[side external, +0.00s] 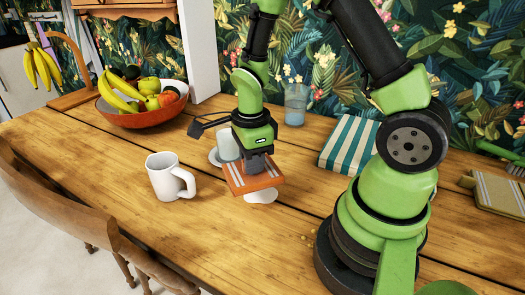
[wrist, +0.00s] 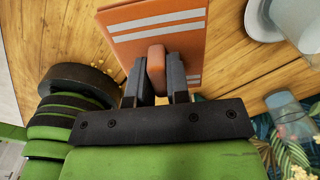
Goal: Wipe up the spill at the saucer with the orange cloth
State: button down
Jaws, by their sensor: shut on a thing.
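My gripper (side external: 258,160) is shut on the orange cloth (side external: 240,182), a flat orange piece with white stripes. In the wrist view, the fingers (wrist: 157,78) pinch a raised orange part of the cloth (wrist: 130,20). A white patch (side external: 262,197), which looks like the spill, shows on the table below the cloth's near edge; the rest is hidden under the cloth. I cannot tell whether the cloth touches it. The white saucer (side external: 214,157) is just behind and left of the cloth, with a pale cup (side external: 228,146) at it. The saucer (wrist: 255,25) also shows in the wrist view.
A white mug (side external: 164,178) stands left of the cloth. A bluish glass (side external: 296,106) and a teal-striped folded cloth (side external: 348,143) are behind and right. A fruit bowl (side external: 140,118) is at the back left. Yellow crumbs (side external: 309,237) lie near my base. The front table is mostly clear.

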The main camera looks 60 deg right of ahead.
jog(key=f, duration=0.7)
jog(key=shift+d+f, duration=0.25)
jog(key=shift+f, duration=0.1)
jog(key=d, duration=0.6)
jog(key=shift+r, duration=0.1)
jog(key=a, duration=0.6)
jog(key=shift+a, duration=0.1)
jog(key=shift+d, duration=3.15)
jog(key=shift+a, duration=0.25)
jog(key=a, duration=0.6)
jog(key=shift+r, duration=4.05)
